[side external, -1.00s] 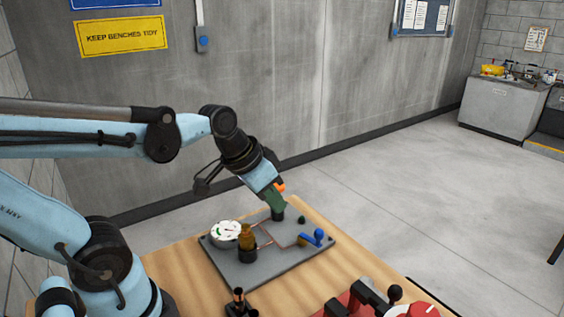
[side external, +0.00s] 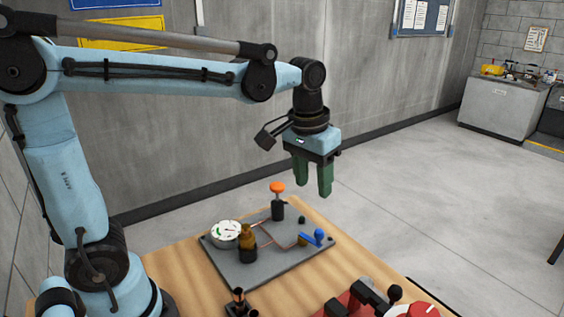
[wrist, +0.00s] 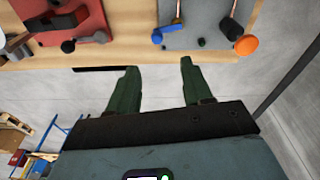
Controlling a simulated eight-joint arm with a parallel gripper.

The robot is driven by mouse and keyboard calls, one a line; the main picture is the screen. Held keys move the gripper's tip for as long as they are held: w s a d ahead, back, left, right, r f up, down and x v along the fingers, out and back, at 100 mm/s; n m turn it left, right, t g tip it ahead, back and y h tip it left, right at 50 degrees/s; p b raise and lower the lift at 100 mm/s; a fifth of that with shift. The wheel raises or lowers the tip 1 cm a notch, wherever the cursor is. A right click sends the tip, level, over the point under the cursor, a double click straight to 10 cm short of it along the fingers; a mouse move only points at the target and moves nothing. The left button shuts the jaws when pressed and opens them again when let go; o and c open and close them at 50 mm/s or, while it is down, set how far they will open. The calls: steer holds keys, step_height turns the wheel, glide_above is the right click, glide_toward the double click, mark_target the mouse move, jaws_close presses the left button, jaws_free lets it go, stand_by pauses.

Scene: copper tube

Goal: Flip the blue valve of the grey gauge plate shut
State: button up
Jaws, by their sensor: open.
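The valve also shows in the wrist view (wrist: 157,38), ahead of the fingers. My gripper (side external: 311,190) is open and empty, green fingers pointing down, well above the plate's back right edge. In the wrist view its fingers (wrist: 159,67) are apart with nothing between them.
An orange-topped black post (side external: 277,188) stands upright at the plate's back, left of my fingers. A white dial gauge (side external: 226,232) and a brown fitting (side external: 247,238) stand at the left. A red fixture (side external: 352,300) is at the front right. Air around my gripper is clear.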

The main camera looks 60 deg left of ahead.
mark_target(319, 230)
steer(key=shift+g, duration=0.7)
steer(key=f, duration=0.4)
steer(key=w+f, duration=0.1)
steer(key=f, duration=0.3)
steer(key=w+f, duration=0.1)
steer(key=f, duration=0.3)
steer(key=shift+d+f, duration=0.15)
steer(key=shift+d, duration=0.2)
